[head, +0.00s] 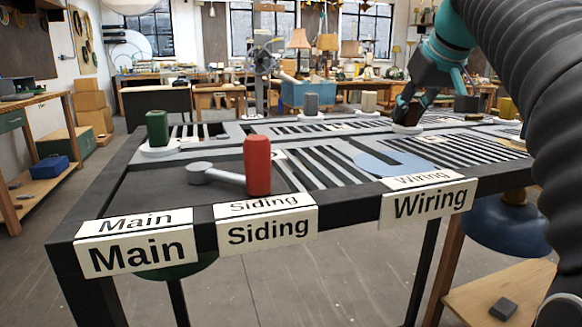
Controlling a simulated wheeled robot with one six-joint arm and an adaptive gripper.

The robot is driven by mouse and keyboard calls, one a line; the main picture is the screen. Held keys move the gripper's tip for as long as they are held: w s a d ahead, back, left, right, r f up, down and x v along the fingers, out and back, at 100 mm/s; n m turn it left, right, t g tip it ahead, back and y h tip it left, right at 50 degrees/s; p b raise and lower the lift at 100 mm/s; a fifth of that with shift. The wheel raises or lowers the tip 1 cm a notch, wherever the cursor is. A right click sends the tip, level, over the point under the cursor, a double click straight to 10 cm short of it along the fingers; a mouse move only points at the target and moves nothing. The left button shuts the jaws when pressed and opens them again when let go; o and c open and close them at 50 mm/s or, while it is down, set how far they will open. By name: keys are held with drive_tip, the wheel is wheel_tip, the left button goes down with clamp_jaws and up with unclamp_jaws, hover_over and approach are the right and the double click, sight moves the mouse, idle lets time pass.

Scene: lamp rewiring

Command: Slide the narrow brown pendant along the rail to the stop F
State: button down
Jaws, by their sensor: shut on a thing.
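My gripper (405,112) is at the back right of the slotted table, pointing down. It is shut on a small, brownish handle, mostly hidden by the fingers, that stands on a pale round disc (408,129). This looks like the top of the narrow brown pendant; its shade below the table is not in view. The slotted rail table (120,190) has light tracks across its dark top. Small pale tags lie on the tracks, but I cannot read a letter F on any of them.
A red handle (257,166) with a grey lever stands at the front. A blue shade (505,226) hangs at right. Front signs read Main, Siding, Wiring.

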drive_tip(key=shift+d, duration=0.2)
drive_tip(key=c, duration=0.8)
unclamp_jaws()
drive_tip(key=shift+c, duration=0.2)
drive_tip(key=v, duration=1.2)
